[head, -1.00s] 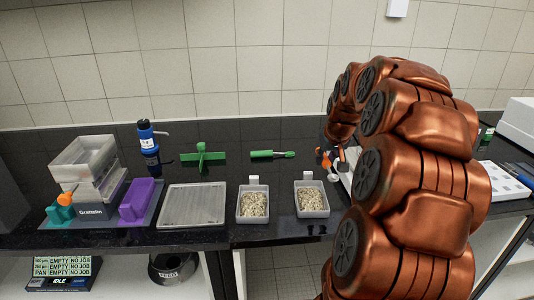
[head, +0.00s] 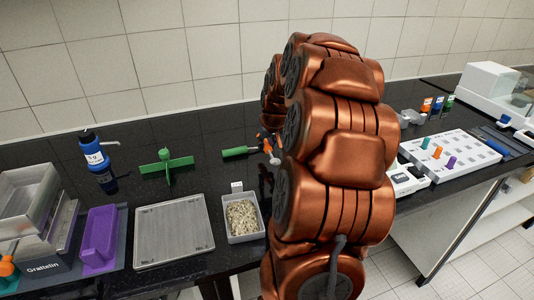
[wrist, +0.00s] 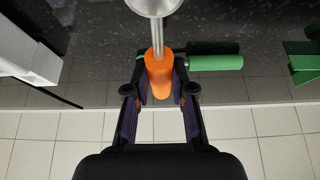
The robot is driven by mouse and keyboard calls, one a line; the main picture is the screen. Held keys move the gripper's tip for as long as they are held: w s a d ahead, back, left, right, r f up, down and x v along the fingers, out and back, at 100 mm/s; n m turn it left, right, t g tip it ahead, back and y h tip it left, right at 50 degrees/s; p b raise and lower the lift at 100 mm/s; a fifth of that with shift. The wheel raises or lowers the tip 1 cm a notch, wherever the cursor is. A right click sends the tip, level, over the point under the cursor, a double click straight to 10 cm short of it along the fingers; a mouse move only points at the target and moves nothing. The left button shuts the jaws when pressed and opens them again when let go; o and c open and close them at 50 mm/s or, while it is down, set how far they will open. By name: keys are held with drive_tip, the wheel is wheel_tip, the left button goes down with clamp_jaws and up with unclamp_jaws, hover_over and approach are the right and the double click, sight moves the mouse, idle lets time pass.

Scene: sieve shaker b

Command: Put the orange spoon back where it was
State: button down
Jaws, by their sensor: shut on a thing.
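My gripper (wrist: 160,92) is shut on the orange handle of the spoon (wrist: 160,74). In the wrist view the spoon's round metal bowl (wrist: 153,5) points away from my gripper, over the dark bench top. In the head view my gripper (head: 268,143) is partly hidden behind my arm, above the bench close to the green-handled tool (head: 240,151). The spoon's pale bowl (head: 274,160) shows just below it. A white rack (head: 445,157) on the right holds small orange, green and purple upright pieces.
A tray of grains (head: 261,234) stands left of my arm. A white balance (head: 492,92) stands far right. My arm hides the middle bench.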

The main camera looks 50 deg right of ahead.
sight(267, 163)
drive_tip(key=shift+f+p, duration=0.45)
drive_tip(key=shift+f, duration=1.85)
drive_tip(key=c, duration=1)
unclamp_jaws()
drive_tip(key=shift+s, duration=0.1)
drive_tip(key=shift+r, duration=0.1)
